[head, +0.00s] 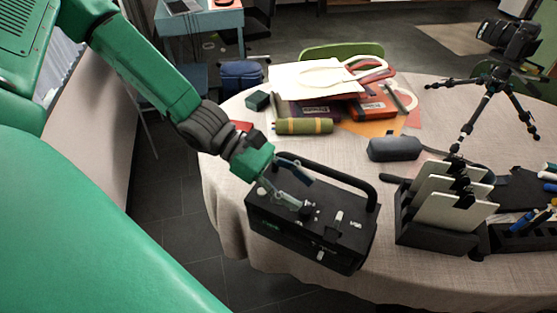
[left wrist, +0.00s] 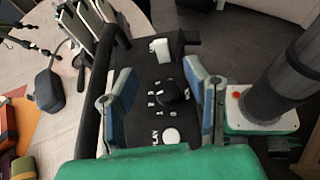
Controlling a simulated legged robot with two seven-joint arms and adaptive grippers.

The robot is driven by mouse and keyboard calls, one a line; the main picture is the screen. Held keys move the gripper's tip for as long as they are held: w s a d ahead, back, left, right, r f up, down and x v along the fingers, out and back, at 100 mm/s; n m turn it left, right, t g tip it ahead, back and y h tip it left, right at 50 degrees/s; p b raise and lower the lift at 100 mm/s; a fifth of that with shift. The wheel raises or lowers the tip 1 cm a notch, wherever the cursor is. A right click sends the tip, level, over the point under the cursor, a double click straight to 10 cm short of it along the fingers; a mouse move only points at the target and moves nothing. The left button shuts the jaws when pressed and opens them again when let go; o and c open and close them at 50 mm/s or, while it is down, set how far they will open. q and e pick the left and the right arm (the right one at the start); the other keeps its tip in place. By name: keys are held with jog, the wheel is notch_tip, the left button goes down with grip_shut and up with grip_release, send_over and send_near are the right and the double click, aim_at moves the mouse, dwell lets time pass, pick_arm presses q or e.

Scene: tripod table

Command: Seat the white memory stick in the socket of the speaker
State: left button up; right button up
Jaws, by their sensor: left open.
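The speaker (head: 275,222) is a black box with a tall carry handle, at the near edge of the round table. It also fills the middle of the left wrist view (left wrist: 145,75). A small white piece that looks like the memory stick (head: 338,218) is on its top, and it also shows in the left wrist view (left wrist: 159,48). I cannot tell whether it is seated in a socket. My left gripper (head: 303,191) is open over the speaker's top. In the left wrist view its fingers (left wrist: 160,72) stand either side of a black knob, short of the white piece.
The speaker's handle (head: 340,178) rises beside my left gripper. A black rack with white panels (head: 445,210) stands to the right. A grey case (head: 394,148), a green roll (head: 303,126) and a camera tripod (head: 489,95) are farther back.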

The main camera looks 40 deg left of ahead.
pick_arm(q)
jog(key=v, duration=0.4)
jog(key=shift+a+r, duration=0.1)
jog(key=shift+a, duration=0.25)
dwell(0.4)
